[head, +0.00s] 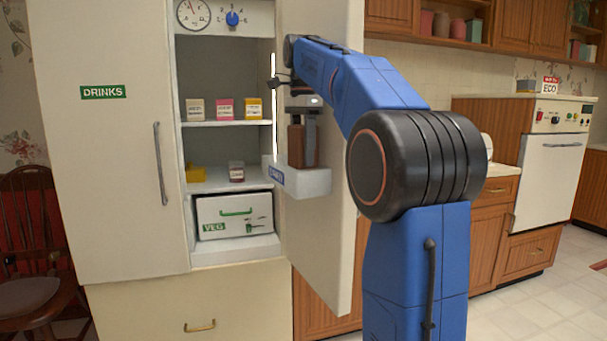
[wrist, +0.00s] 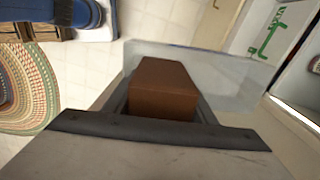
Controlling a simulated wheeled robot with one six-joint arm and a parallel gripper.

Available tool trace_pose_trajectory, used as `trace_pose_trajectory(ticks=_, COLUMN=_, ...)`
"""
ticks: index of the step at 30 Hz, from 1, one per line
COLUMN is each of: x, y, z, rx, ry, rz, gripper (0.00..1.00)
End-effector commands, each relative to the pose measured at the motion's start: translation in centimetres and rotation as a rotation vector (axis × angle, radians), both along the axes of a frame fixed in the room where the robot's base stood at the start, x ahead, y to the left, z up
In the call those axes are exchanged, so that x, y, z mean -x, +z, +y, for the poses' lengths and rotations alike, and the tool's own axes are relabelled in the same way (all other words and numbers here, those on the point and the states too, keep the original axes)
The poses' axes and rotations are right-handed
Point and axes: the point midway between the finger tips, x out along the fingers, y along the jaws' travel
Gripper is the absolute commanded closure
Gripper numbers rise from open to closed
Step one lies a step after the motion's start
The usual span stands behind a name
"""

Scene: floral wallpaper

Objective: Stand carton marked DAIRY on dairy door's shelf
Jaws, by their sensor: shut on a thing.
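A brown carton (head: 296,146) is held upright in my gripper (head: 310,140), over or just inside the white shelf bin (head: 308,184) on the open right-hand fridge door (head: 340,215). Whether its base touches the bin floor is hidden. No DAIRY marking shows on the faces I see. The bin has a small blue label (head: 277,177), too small to read surely. In the wrist view the carton (wrist: 165,88) sits between the dark fingers, with the bin's pale, see-through wall (wrist: 225,68) beyond it.
The left door (head: 120,140) marked DRINKS is closed. Inside the fridge, small cartons stand on the upper shelf (head: 225,123), a yellow item (head: 196,174) and a jar-like item (head: 236,171) lower down. A VEG drawer (head: 232,213) is below. A stove (head: 550,150) stands at right.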

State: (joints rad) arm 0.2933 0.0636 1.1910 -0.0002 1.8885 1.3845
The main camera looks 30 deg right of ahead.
Motion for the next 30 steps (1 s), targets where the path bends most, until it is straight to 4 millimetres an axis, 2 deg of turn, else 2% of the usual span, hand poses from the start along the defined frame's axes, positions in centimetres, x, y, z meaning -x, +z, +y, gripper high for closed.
trace_pose_trajectory(ticks=4, x=0.1, y=-1.6, z=0.1, rx=0.000, ry=0.001, rz=-0.001, gripper=0.80)
trace_pose_trajectory(ticks=11, x=0.0, y=-2.8, z=0.1, rx=0.000, ry=0.001, rz=-0.001, gripper=0.80)
trace_pose_trajectory(ticks=18, x=0.1, y=-5.6, z=0.0, rx=0.000, ry=0.000, rz=0.000, gripper=0.80)
trace_pose_trajectory(ticks=30, x=0.1, y=-6.2, z=-0.3, rx=0.001, ry=0.001, rz=-0.002, gripper=0.80)
